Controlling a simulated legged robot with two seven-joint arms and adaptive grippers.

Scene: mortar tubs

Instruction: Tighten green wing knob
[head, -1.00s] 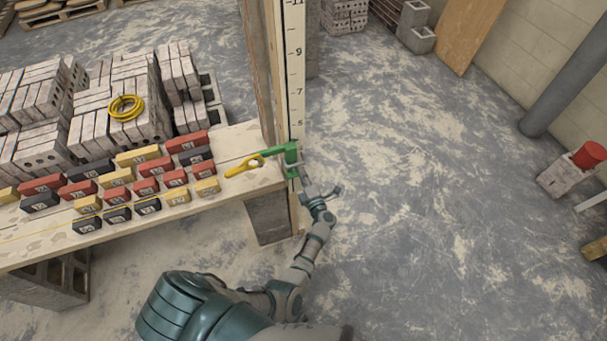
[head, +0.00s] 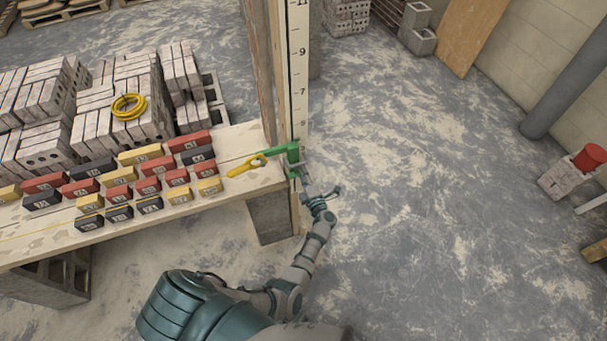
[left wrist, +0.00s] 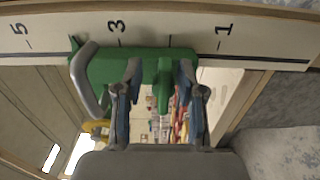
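The green clamp (head: 284,155) sits on the white numbered staff (head: 299,85) at the right end of the plank. In the left wrist view the green clamp body (left wrist: 105,66) lies across the scale near the 3, with a grey curved bar at its left. The green wing knob (left wrist: 164,88) sticks out towards my wrist. My left gripper (head: 320,188) is just right of the clamp. In the left wrist view its fingers (left wrist: 159,80) stand on both sides of the knob, with a gap on each side. My right gripper is not in view.
Several red, yellow and dark blocks (head: 145,185) cover the plank (head: 240,142). Stacked bricks (head: 105,105) with a yellow coil (head: 128,106) stand behind.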

